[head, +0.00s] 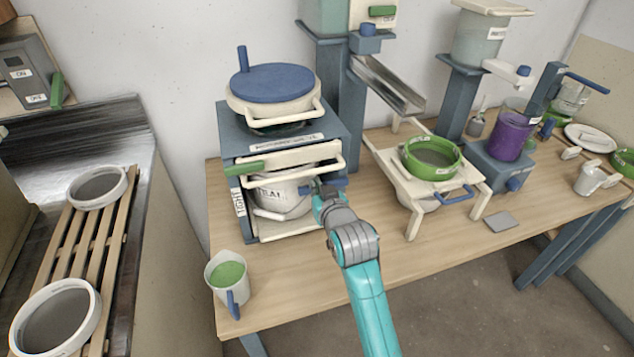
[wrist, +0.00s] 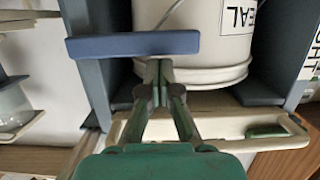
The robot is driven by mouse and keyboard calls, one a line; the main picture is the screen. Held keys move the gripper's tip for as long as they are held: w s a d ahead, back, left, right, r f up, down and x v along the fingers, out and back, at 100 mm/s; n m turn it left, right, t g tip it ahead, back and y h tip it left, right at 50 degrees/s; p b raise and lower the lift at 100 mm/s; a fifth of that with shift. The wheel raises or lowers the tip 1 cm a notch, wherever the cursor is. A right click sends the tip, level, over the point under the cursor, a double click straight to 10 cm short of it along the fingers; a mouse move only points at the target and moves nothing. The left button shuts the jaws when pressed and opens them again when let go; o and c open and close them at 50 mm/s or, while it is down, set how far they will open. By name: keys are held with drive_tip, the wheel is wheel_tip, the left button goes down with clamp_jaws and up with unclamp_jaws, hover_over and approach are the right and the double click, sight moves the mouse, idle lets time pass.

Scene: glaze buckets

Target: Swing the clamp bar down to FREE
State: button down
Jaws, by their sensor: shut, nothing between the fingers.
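The blue stand (head: 241,137) holds a white bucket (head: 268,201) in its lower bay. A cream bar (head: 295,152) with a green grip (head: 243,168) at its left crosses the front above the bucket. A short blue bar (head: 336,182) sits level at the right post; it also shows in the wrist view (wrist: 133,45). I cannot tell which of these is the clamp bar, and no FREE mark is readable. My gripper (head: 318,190) is shut and empty in front of the bucket's right side. In the wrist view its fingertips (wrist: 160,65) are beside the blue bar; contact is unclear.
A pitcher of green glaze (head: 226,277) stands at the bench's front left. The wooden bench top (head: 300,262) is clear in front of the stand.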

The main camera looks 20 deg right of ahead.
idle(0.4)
drive_tip(key=d+f+n+h, duration=0.1)
drive_tip(key=f+n, duration=0.2)
drive_tip(key=n, duration=0.1)
drive_tip(key=d+f+n+t+h, duration=0.1)
drive_tip(key=f+n, duration=0.3)
drive_tip(key=d+f+n+h, duration=0.1)
drive_tip(key=f+n+h, duration=0.1)
drive_tip(key=f+n, duration=0.1)
drive_tip(key=shift+d+f+n, duration=0.15)
drive_tip(key=shift+f+n, duration=0.15)
drive_tip(key=shift+n, duration=0.4)
drive_tip(key=shift+d+f+n+t, duration=0.35)
drive_tip(key=shift+d+n+t, duration=0.2)
drive_tip(key=shift+n, duration=0.25)
drive_tip(key=shift+d, duration=0.1)
